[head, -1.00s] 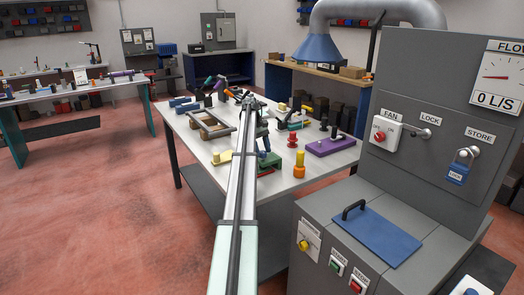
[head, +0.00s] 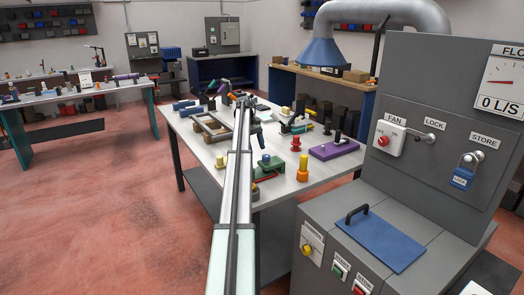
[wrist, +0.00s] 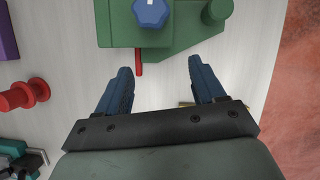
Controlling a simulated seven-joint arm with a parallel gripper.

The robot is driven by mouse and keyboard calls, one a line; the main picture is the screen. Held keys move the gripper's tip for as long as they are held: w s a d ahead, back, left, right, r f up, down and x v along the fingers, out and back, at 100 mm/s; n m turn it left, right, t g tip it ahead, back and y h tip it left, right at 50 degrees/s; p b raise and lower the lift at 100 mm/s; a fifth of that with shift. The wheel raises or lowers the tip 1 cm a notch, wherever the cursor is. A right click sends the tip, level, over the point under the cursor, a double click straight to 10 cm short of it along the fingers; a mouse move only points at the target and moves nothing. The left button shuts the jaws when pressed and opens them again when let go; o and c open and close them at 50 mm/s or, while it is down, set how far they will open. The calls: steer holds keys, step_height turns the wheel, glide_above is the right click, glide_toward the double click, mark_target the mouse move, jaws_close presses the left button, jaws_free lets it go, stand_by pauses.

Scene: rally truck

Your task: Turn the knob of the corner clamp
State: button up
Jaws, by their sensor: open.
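The green fixture (wrist: 178,28), which looks like the corner clamp, lies on the table at the top of the wrist view. A blue lobed knob (wrist: 150,12) sits on it, partly cut by the top edge. In the head view the green fixture (head: 272,166) and its blue knob (head: 265,158) are at the table's near edge. My gripper (wrist: 160,66) is open and empty; its two blue fingers point toward the fixture, short of the knob in the picture. In the head view my gripper (head: 257,134) is above and behind the knob, partly hidden by my arm.
A red spool (wrist: 24,95) and a purple block (wrist: 8,35) are left of the fixture in the wrist view. A yellow-orange post (head: 303,168) stands right of it in the head view. A wooden frame (head: 210,138) lies left of my arm. The grey console (head: 425,130) is at right.

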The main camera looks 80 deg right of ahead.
steer(key=w+d, duration=0.1)
steer(key=w, duration=0.1)
steer(key=w+d, duration=0.2)
steer(key=shift+w, duration=0.25)
